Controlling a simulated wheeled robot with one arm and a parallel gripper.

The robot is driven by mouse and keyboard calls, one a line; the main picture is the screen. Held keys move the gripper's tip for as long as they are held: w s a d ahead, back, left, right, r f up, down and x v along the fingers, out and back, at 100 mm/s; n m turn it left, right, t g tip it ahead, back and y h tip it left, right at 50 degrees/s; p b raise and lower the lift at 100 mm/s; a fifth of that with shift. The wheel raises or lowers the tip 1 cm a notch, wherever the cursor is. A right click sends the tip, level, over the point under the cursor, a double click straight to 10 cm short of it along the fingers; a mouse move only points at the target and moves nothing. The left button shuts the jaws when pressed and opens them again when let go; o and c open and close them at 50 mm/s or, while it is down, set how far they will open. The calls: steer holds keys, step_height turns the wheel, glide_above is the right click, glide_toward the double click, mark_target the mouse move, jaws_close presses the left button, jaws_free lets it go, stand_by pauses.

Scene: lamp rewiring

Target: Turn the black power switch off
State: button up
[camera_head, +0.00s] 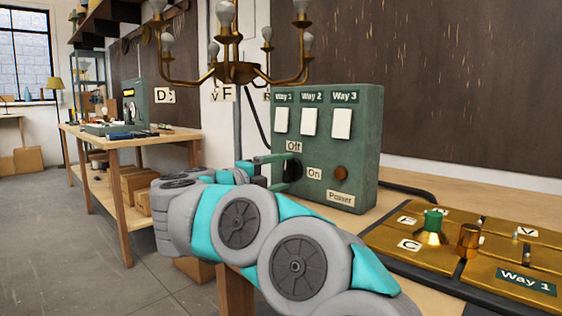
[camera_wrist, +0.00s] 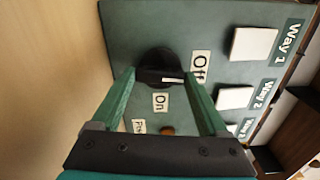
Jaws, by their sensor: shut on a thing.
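The black power switch (camera_head: 293,172) is a round knob on the front of the green control box (camera_head: 360,135). In the wrist view the knob (camera_wrist: 157,66) has a raised bar with a white mark at its right end, near the Off label (camera_wrist: 199,67). The On label (camera_wrist: 160,102) sits below it in that view. My gripper (camera_head: 284,171) reaches the box from the left, its green fingers on either side of the knob's bar. It is shut on the switch; in the wrist view the fingertips (camera_wrist: 161,76) flank the bar. The fingers partly hide the knob in the head view.
White Way 1, Way 2 and Way 3 rockers (camera_head: 311,122) sit above the knob, and a brown round lamp (camera_head: 341,172) to its right. A brass chandelier (camera_head: 235,70) hangs overhead. A brass terminal board (camera_head: 415,265) lies at right. Another workbench (camera_head: 150,147) stands behind left.

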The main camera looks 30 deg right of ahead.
steer(key=shift+n+p, duration=0.5)
steer(key=shift+n, duration=0.1)
steer(key=o, duration=1.2)
steer(key=shift+o, duration=0.2)
steer(key=shift+b+v, duration=0.3)
steer(key=shift+v, duration=3.65)
